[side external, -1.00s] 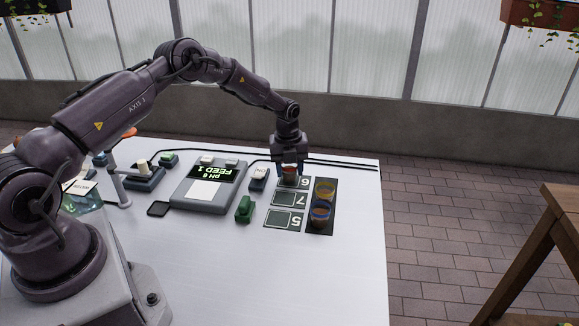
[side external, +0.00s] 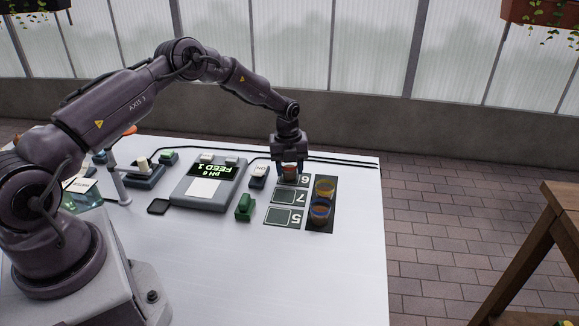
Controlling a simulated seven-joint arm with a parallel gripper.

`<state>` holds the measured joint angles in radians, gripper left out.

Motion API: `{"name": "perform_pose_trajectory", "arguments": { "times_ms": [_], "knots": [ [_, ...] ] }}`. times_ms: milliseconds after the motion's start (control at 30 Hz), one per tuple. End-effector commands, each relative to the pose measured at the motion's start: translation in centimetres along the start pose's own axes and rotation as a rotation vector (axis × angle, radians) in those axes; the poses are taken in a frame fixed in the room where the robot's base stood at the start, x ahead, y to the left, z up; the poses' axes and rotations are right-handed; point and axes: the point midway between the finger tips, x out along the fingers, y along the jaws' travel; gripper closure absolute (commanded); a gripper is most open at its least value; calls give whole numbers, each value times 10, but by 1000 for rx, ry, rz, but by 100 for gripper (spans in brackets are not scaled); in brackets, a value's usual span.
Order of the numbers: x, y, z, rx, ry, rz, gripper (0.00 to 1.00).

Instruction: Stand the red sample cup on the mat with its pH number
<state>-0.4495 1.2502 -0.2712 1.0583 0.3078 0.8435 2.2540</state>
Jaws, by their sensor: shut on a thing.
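My gripper (side external: 290,170) points straight down and is shut on the red sample cup (side external: 289,171). The cup is upright between the fingers, which hide part of it. It is at the far mat (side external: 301,182), whose upside-down label looks like a 6. I cannot tell whether the cup's base touches the mat. The mat marked 7 (side external: 300,197) and the mat marked 5 (side external: 297,217) lie nearer and are empty. The meter's display (side external: 211,173) reads upside down "pH 6" and "FEED 1".
A yellow cup (side external: 325,187) and a blue-rimmed cup (side external: 320,211) stand on a dark strip (side external: 318,229) right of the mats. A green block (side external: 244,208) and a white-topped switch (side external: 259,172) stand to the left. Black cables run behind. The front of the table (side external: 300,280) is clear.

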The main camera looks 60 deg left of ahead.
Motion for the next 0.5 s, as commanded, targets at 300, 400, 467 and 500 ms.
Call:
{"name": "perform_pose_trajectory", "arguments": {
  "times_ms": [300, 400, 467, 500],
  "knots": [
    [0, 0, 0, 0, -1, 0, 40],
    [0, 0, 0, 0, -1, 0, 24],
    [0, 0, 0, 0, -1, 0, 24],
    [0, 0, 0, 0, -1, 0, 24]
  ]
}}
